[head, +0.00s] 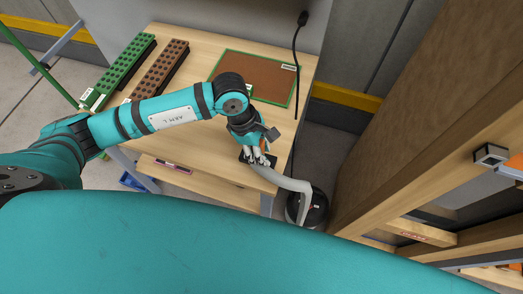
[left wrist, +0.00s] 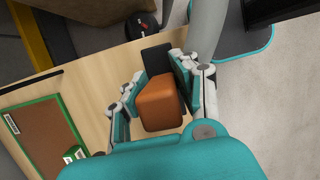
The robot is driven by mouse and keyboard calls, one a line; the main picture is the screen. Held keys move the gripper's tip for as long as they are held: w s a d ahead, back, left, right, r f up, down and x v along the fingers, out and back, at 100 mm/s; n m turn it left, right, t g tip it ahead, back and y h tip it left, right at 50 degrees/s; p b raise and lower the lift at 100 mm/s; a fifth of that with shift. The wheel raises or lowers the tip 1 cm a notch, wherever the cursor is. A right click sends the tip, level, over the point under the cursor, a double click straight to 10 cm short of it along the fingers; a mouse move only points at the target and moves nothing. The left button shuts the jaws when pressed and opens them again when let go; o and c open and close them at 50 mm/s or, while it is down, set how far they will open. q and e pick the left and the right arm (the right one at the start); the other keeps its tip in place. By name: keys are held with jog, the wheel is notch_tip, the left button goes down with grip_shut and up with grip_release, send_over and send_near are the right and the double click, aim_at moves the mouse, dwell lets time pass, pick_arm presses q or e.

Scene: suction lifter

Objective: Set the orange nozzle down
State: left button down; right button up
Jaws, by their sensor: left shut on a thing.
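The orange nozzle (left wrist: 160,104) is a blocky piece between the fingers of my left gripper (left wrist: 160,100) in the left wrist view. In the head view my left gripper (head: 259,155) is at the right front part of the wooden table (head: 205,150), pointing down. It is shut on the nozzle, and only a little orange shows among the fingers. A black flat piece (left wrist: 157,60) lies just beyond the nozzle in the left wrist view. I cannot tell whether the nozzle touches the table. My right gripper is not in view.
A grey hose (head: 293,184) runs from beside the gripper toward a round black object (head: 308,207) on the floor. A green-edged brown board (head: 258,76) lies at the back. Green (head: 118,71) and brown (head: 160,70) racks stand left. A wooden shelf (head: 440,130) is at right.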

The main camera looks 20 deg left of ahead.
pick_arm(q)
jog(key=shift+w, duration=0.25)
notch_tip(320, 180, down, 3)
jog(key=shift+p, duration=0.75)
jog(key=shift+a+f, duration=0.1)
jog(key=shift+f, duration=0.2)
jog(key=c, duration=1.5)
grip_release()
jog(key=shift+f, duration=0.15)
jog(key=o, duration=0.5)
